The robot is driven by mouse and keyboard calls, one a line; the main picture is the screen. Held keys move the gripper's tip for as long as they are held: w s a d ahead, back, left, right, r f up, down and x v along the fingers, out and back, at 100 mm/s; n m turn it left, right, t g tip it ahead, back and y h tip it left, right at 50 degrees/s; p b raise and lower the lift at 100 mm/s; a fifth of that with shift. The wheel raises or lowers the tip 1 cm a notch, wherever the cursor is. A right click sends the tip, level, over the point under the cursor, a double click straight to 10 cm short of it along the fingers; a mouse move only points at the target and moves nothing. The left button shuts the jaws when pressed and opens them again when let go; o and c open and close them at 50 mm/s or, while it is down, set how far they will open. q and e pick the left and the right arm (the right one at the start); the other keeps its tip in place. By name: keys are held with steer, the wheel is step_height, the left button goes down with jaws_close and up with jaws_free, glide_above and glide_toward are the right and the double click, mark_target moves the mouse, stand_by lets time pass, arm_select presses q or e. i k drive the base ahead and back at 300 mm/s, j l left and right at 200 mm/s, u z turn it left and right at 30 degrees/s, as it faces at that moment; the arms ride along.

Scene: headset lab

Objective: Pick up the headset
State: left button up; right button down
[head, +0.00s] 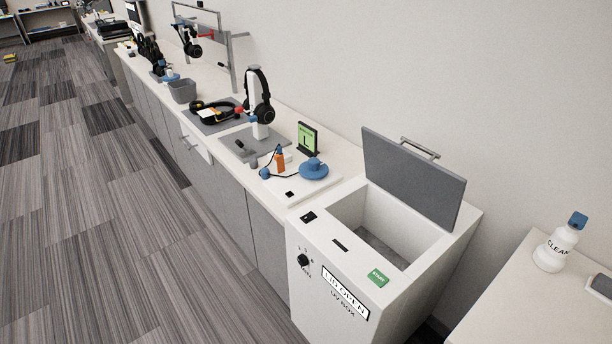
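Several headsets are in view. A black headset (268,115) hangs on a white stand (261,130) on the counter, upright. Another headset (213,111), black with some yellow, lies flat on a grey mat farther back. A third headset (188,49) hangs on a grey frame behind that. More dark headsets (150,50) stand at the far end, too small to make out well. I cannot tell which one the task names. Neither of my grippers is in view.
The white UV box (308,268) at the counter's near end has its grey lid (411,178) raised; its inside looks empty. A blue round piece (314,170) and green sign (307,138) sit before the stand. A spray bottle (555,250) stands right.

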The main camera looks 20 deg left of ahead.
mark_target(159, 67)
steer(key=u, duration=1.45)
steer(key=z, duration=1.5)
steer(key=u, duration=1.5)
steer(key=i+j+u, duration=0.2)
steer(key=i, duration=0.25)
steer(key=i+u, duration=0.25)
steer(key=i, duration=1.55)
steer(key=l, duration=0.05)
